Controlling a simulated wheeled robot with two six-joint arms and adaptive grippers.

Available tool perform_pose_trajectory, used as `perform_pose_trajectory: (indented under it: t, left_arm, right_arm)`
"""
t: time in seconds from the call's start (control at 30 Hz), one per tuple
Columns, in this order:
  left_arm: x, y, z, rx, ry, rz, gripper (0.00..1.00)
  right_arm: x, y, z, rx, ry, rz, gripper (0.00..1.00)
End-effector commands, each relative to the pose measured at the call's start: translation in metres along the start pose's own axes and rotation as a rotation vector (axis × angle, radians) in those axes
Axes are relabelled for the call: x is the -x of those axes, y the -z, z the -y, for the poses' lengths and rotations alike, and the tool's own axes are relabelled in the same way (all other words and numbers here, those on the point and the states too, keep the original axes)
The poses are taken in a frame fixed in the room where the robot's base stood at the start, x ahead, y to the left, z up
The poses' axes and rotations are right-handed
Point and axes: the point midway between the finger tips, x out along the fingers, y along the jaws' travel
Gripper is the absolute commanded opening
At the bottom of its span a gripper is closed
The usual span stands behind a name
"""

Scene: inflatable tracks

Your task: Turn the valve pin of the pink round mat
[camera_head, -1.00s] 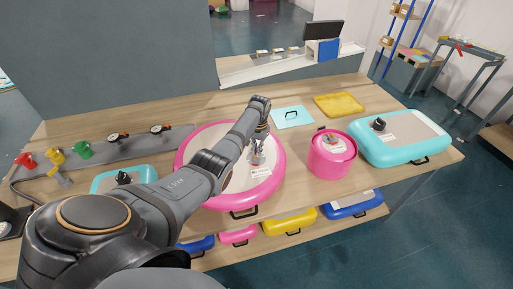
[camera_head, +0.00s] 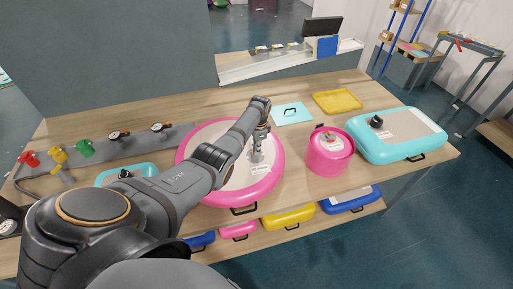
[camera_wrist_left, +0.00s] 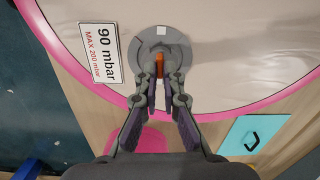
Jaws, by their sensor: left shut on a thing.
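The pink round mat (camera_head: 263,192), with a pink rim and pale top, lies on the wooden table in the head view. Its rim also shows in the left wrist view (camera_wrist_left: 62,50). A grey round valve (camera_wrist_left: 178,50) is set in its top, with an orange valve pin (camera_wrist_left: 159,62) at the middle. My left gripper (camera_wrist_left: 159,88) points down at the valve, its fingers shut on the pin, which they partly hide. A white label (camera_wrist_left: 101,55) reading 90 mbar, MAX 200 mbar lies beside the valve. My right gripper is not in view.
A pink drum (camera_head: 330,155) and a large teal mat (camera_head: 372,148) stand to the right. A teal lid (camera_head: 285,119) and a yellow tray (camera_head: 337,101) lie behind. Red, yellow and green valves (camera_head: 84,149) stand at left. Colored boxes (camera_head: 290,218) sit on the lower shelf.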

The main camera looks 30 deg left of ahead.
Motion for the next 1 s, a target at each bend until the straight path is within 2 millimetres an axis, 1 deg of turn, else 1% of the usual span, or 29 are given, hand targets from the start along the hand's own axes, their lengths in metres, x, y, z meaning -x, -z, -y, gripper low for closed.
perform_pose_trajectory:
  t: [0.57, 0.6, 0.73, 0.77, 1.0]
  left_arm:
    - [0.0015, 0.0000, 0.0011, -0.028, 0.004, 0.000, 0.00]
    - [0.0016, 0.0000, 0.0011, -0.028, 0.004, 0.000, 0.11]
    - [0.0012, 0.0000, 0.0009, -0.028, 0.003, 0.000, 0.28]
    - [0.0010, -0.0001, 0.0007, -0.028, 0.003, 0.000, 0.29]
    - [0.0005, -0.0001, 0.0002, -0.028, 0.002, 0.000, 0.29]
  right_arm:
    - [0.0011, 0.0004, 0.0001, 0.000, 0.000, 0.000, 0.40]
    - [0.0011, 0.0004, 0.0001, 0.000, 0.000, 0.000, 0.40]
    - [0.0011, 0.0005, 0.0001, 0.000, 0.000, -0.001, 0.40]
    - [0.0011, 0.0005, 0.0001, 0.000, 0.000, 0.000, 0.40]
    - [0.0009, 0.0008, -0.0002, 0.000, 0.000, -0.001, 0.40]
